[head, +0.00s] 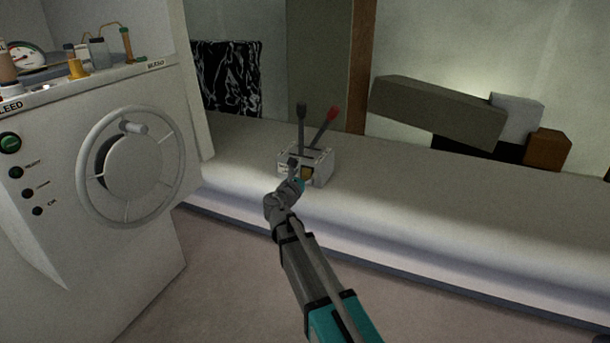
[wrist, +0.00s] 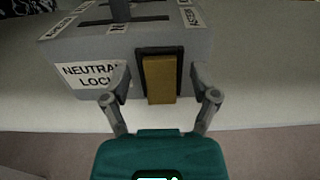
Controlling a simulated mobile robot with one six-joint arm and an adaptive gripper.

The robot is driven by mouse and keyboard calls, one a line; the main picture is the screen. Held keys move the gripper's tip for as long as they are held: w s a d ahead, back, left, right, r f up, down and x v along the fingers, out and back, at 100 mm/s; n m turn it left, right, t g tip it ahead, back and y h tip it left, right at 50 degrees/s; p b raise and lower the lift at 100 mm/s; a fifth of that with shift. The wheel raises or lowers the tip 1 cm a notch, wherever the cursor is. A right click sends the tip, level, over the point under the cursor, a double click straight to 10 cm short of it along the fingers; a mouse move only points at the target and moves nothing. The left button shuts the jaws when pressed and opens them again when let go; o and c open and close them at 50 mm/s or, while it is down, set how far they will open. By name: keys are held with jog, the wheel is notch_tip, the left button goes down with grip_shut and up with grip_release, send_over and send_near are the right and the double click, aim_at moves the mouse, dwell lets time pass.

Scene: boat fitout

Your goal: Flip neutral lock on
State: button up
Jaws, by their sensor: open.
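The grey control box (head: 322,162) stands on the pale bench, with a black-knobbed lever (head: 302,112) and a red-knobbed lever (head: 331,116) rising from its top. In the wrist view the box's front (wrist: 115,55) carries a "NEUTRAL LOCK" label (wrist: 88,75). Right of the label is a yellow rocker (wrist: 160,78) in a dark frame. My gripper (wrist: 162,80) is open, its fingers on either side of the rocker, the left one overlapping the label's edge. I cannot tell whether they touch the box. In the head view my gripper (head: 297,172) partly hides the box front.
A white console (head: 60,245) with a handwheel (head: 131,168) stands at the left. A long olive-grey box (head: 437,110), a pale block (head: 516,115) and a brown block (head: 548,149) are at the back right. The bench (head: 440,200) is clear right of the control box.

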jog(key=shift+c, duration=0.3)
grip_shut()
jog(key=shift+f+b, duration=0.15)
jog(key=shift+b, duration=0.25)
jog(key=shift+f+t+h+b, duration=0.2)
jog(key=shift+t+h+b, duration=0.3)
jog(key=shift+b, duration=0.55)
jog(key=t+b, duration=0.1)
jog(key=b, duration=0.1)
jog(key=t+h+b, duration=0.1)
jog(key=b, duration=0.2)
jog(key=shift+s+f+t, duration=0.1)
jog(key=shift+f+t, duration=0.15)
jog(key=shift+t, duration=0.05)
jog(key=shift+t+h+b, duration=0.3)
jog(key=shift+b, duration=0.1)
jog(key=shift+r, duration=0.1)
jog(key=shift+s, duration=0.1)
